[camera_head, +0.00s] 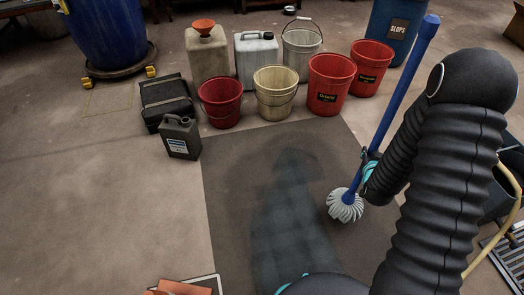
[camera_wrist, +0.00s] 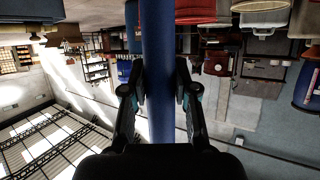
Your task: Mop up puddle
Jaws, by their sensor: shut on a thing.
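A mop with a blue handle (camera_head: 403,92) and a white string head (camera_head: 345,206) leans up and to the right. My gripper (camera_head: 369,168) is shut on the handle a little above the head. In the wrist view the blue handle (camera_wrist: 157,35) runs between the two fingers of my gripper (camera_wrist: 160,88). The puddle (camera_head: 290,222) is a dark, faint-edged wet patch on the grey-brown floor mat (camera_head: 232,182). The mop head is just right of the puddle, over the mat. I cannot tell whether its strings touch the floor.
Red buckets (camera_head: 221,104), a cream bucket (camera_head: 274,95), canisters and a black case (camera_head: 165,98) line the mat's far edge. A blue SLOPS drum (camera_head: 396,30) stands behind. A floor grate (camera_head: 508,258) is at right. Floor at left is clear.

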